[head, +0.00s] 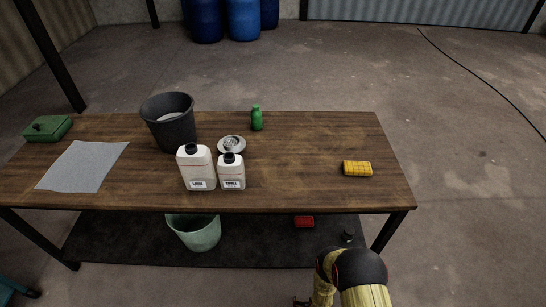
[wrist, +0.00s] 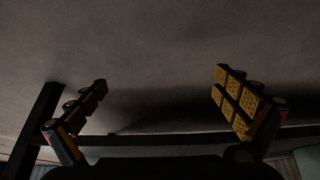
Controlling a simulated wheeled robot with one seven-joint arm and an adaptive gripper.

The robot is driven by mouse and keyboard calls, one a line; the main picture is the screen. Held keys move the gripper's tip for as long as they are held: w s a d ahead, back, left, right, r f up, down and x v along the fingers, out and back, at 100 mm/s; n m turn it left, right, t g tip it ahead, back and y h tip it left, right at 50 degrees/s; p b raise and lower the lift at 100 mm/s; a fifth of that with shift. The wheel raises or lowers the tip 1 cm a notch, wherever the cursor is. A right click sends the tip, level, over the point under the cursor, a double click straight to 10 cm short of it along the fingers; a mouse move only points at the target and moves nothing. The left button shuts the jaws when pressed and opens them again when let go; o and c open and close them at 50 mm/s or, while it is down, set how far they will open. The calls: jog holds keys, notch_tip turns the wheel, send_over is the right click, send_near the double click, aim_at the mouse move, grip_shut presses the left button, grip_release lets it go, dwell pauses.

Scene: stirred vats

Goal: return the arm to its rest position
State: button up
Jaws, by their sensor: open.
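My gripper (wrist: 165,98) shows in the wrist view with its two yellow-padded fingers spread wide and nothing between them. Beyond the fingers is a plain, dim grey-brown surface. In the head view my arm, black and yellow, is at the bottom right, in front of the table's near right corner and apart from the tabletop. The gripper's fingers are not clearly seen in the head view; only a small dark part shows at the bottom edge.
The wooden table (head: 300,150) bears a dark bucket (head: 172,130), two white bottles (head: 197,170), a green bottle (head: 257,120), a yellow block (head: 357,169) and a grey cloth (head: 84,166). Below are a pale green bucket (head: 195,233) and a red item (head: 304,222).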

jog(key=w+r+g, duration=0.3)
jog(key=r+g, duration=0.5)
jog(key=r, duration=4.1)
jog(key=s+r+t, duration=0.2)
jog(key=s+r, duration=0.3)
jog(key=r, duration=1)
jog(key=s+r+t+p, duration=0.1)
jog(key=s+r+t, duration=0.2)
jog(key=r, duration=1.2)
jog(key=s+r+t+p, duration=0.1)
jog(key=s+r, duration=0.7)
jog(key=r, duration=0.8)
jog(key=shift+s+d+t, duration=0.15)
jog(key=shift+d+t, duration=0.2)
jog(key=shift+t, duration=0.55)
